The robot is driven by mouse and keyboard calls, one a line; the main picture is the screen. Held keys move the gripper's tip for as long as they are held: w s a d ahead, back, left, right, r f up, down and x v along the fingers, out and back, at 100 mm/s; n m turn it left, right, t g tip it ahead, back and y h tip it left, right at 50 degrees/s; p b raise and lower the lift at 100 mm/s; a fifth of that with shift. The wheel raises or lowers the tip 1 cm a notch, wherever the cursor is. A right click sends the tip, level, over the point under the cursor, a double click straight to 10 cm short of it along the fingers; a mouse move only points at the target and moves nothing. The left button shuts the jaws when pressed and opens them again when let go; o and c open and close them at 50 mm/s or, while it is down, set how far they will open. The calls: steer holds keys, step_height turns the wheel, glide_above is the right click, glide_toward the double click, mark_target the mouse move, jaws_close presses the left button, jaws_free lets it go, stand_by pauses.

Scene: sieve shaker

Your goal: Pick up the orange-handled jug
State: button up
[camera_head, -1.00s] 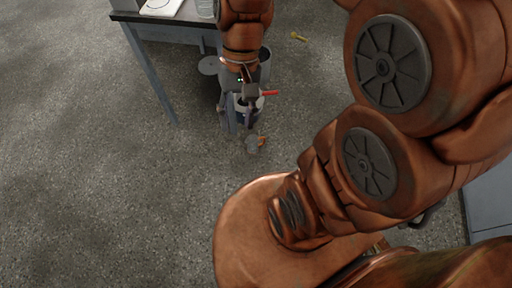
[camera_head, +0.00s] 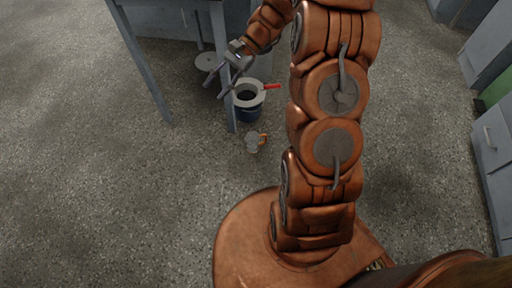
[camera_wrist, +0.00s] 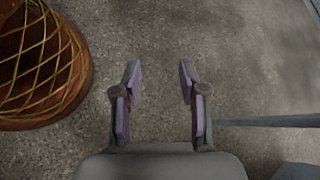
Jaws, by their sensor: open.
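My gripper (camera_head: 216,88) is open and empty. In the head view it is up and left of the jug, beside the bucket's left rim, apart from the jug. In the wrist view my gripper (camera_wrist: 158,75) shows both fingers spread with bare floor between them. The jug is not seen in the wrist view.
The bucket (camera_head: 250,113) has a pale ring-shaped top and a red handle. Table legs (camera_head: 148,70) stand to the left, with a grey disc (camera_head: 208,61) behind. Cabinets (camera_head: 493,140) line the right.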

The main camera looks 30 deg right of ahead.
steer(key=w+d+f+m+t+y+b, duration=0.1)
steer(key=w+d+f+m+t+b, duration=0.2)
steer(key=f, duration=0.5)
steer(key=w+d+f+m+y+b, duration=0.1)
steer(key=w+d+f+y+b, duration=0.2)
steer(key=f, duration=0.4)
steer(key=m+t+b, duration=0.8)
steer(key=b, duration=0.5)
glide_above(265, 142)
step_height(265, 142, down, 30)
steer(key=s+d+f+m+t+b, duration=0.1)
steer(key=f, duration=0.3)
steer(key=s+d+f+m+t+h+b, duration=0.1)
steer(key=s+d+f+b, duration=0.1)
steer(key=f, duration=0.3)
steer(key=s+d+f+m+t+h+b, duration=0.1)
steer(key=s+d+f+m+b, duration=0.1)
steer(key=f, duration=0.3)
steer(key=shift+s+d+t, duration=0.1)
steer(key=shift+d+t, duration=0.15)
steer(key=shift+t, duration=0.15)
steer(key=shift+x, duration=1.05)
steer(key=shift+f+b+x, duration=0.1)
steer(key=shift+b+x, duration=0.1)
steer(key=shift+x, duration=1.2)
steer(key=shift+f+b+x, duration=0.15)
steer(key=shift+x, duration=1.2)
steer(key=shift+d, duration=0.2)
jaws_close()
